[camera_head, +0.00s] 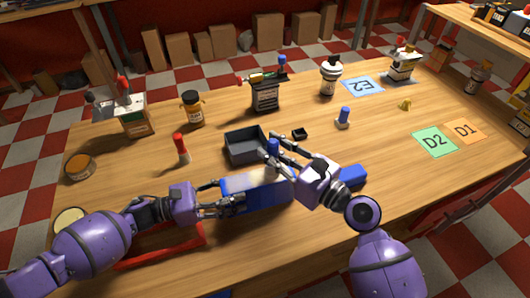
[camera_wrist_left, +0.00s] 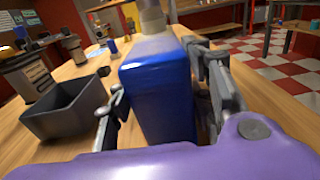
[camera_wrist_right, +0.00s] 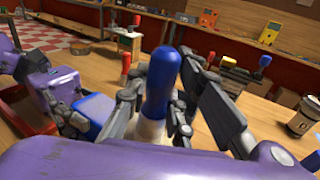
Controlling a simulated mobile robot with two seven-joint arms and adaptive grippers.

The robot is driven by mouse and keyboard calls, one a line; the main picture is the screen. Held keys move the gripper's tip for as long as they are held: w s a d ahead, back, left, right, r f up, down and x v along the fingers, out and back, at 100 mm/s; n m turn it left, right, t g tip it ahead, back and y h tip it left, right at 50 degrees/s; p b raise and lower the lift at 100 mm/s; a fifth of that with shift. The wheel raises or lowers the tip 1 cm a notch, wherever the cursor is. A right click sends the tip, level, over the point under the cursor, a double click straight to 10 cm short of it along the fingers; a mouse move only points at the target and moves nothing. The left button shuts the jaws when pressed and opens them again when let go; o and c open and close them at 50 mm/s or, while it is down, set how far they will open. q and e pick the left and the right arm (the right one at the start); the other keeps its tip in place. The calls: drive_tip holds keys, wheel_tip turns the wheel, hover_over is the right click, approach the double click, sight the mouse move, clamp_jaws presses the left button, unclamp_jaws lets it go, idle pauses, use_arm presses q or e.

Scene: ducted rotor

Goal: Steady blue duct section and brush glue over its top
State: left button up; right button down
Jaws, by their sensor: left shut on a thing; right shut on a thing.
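The blue duct section (camera_head: 257,194) lies on the table in front of me, with a pale whitish patch on its top. It also shows in the left wrist view (camera_wrist_left: 162,95). My left gripper (camera_head: 225,200) is shut on its left end, with a finger on each side. My right gripper (camera_head: 276,160) is shut on a brush with a blue handle (camera_wrist_right: 160,85), held upright over the duct section. The brush's pale lower part (camera_wrist_left: 151,18) is at the top of the duct section in the left wrist view. Its bristle tip is hard to make out.
A dark grey open tray (camera_head: 246,146) stands just behind the duct section. Another blue piece (camera_head: 351,178) lies to the right, partly behind my right arm. A red frame (camera_head: 160,247) lies at the front left. Bottles and a tool holder (camera_head: 265,95) stand farther back.

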drive_tip(key=shift+w+d, duration=0.25)
drive_tip(key=shift+d, duration=0.55)
drive_tip(key=shift+w+d, duration=0.2)
drive_tip(key=shift+d, duration=0.65)
drive_tip(key=shift+w+d, duration=0.25)
drive_tip(key=shift+d, duration=0.55)
drive_tip(key=shift+s+a, duration=0.8)
drive_tip(key=shift+a, duration=2.05)
drive_tip(key=shift+s+a, duration=0.75)
drive_tip(key=shift+a, duration=2.1)
drive_tip(key=shift+s+a, duration=0.8)
drive_tip(key=shift+a, duration=2.05)
wheel_tip(320, 180, up, 6)
drive_tip(key=shift+r, duration=0.15)
drive_tip(key=shift+r, duration=1.4)
